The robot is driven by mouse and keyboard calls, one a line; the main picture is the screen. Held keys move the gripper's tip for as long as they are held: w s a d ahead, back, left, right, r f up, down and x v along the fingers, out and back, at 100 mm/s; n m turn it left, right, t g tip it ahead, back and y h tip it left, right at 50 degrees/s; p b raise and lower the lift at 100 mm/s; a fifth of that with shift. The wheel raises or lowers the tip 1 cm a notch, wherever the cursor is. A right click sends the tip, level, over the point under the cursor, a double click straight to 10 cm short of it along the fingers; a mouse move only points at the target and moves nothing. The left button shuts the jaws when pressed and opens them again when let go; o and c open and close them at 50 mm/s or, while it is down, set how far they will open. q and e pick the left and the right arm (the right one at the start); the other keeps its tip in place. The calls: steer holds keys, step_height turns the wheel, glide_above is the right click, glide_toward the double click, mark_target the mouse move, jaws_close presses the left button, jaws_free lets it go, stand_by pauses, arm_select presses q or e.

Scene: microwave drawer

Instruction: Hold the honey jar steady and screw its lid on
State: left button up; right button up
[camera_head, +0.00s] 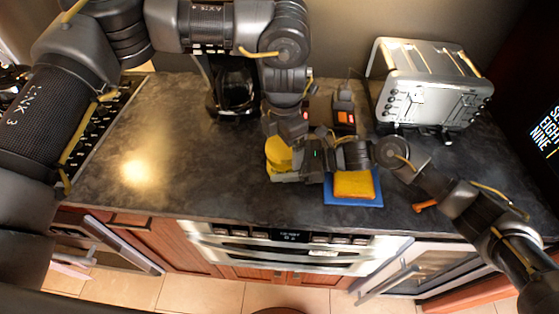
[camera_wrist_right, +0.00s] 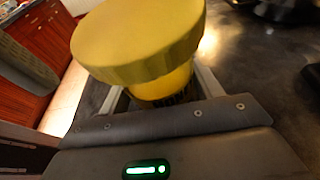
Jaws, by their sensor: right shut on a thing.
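The honey jar (camera_wrist_right: 172,86) is a yellow jar with dark lettering. It stands between the fingers of my right gripper (camera_wrist_right: 160,100), which is shut on its body. A wide yellow lid (camera_wrist_right: 138,38) sits over the jar top in the right wrist view; I cannot tell how tightly it is seated. In the head view the yellow lid (camera_head: 277,152) shows at the counter's middle, partly hidden by my arms. My left gripper (camera_head: 288,135) points down close beside the lid, and its fingers are not clear. The right wrist view shows no finger on the lid.
A blue board (camera_head: 352,200) with a yellow-orange block (camera_head: 355,184) lies right of the jar. An orange item (camera_head: 425,206) lies near the front edge. The left counter (camera_head: 150,150) is clear.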

arm_select(q)
steer(key=n, duration=0.5)
steer(key=shift+n, duration=0.4)
steer(key=n, duration=0.5)
steer(key=shift+w+n, duration=0.1)
steer(key=shift+n, duration=0.2)
steer(key=n, duration=0.5)
steer(key=shift+n, duration=0.4)
steer(key=n, duration=0.5)
steer(key=shift+a+n, duration=0.1)
steer(key=shift+n, duration=0.2)
